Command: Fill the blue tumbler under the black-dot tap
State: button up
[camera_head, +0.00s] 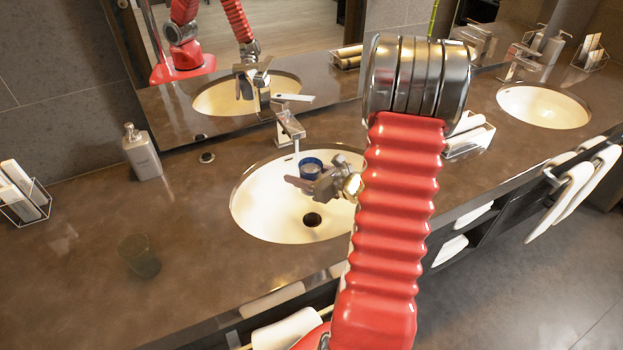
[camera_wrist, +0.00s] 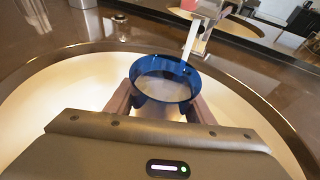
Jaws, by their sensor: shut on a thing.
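The blue tumbler (camera_head: 311,166) is upright over the near sink basin (camera_head: 262,212), under the spout of the near tap (camera_head: 290,124). My gripper (camera_head: 308,183) is shut on the tumbler, with a finger on each side of it in the wrist view (camera_wrist: 165,98). A pale streak, like running water (camera_wrist: 190,40), comes down from the spout to the tumbler's far rim. Pale, clear liquid seems to stand inside the tumbler (camera_wrist: 166,67). The tap's lever (camera_head: 294,98) sticks out to the right. I cannot make out a black dot on this tap.
A dark, clear tumbler (camera_head: 139,257) stands on the counter at left. A soap bottle (camera_head: 142,154) and a small round black-topped piece (camera_head: 206,157) are behind the basin's left side. A second basin (camera_head: 543,107) with its own tap (camera_head: 521,67) is at far right. A mirror backs the counter.

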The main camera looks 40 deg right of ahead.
jog(key=shift+r, duration=0.1)
notch_tip(320, 180, up, 9)
jog(key=s, duration=0.3)
jog(key=shift+a+f, duration=0.2)
jog(key=shift+a, duration=0.2)
dwell(0.9)
jog(key=shift+w, duration=0.1)
dwell(0.4)
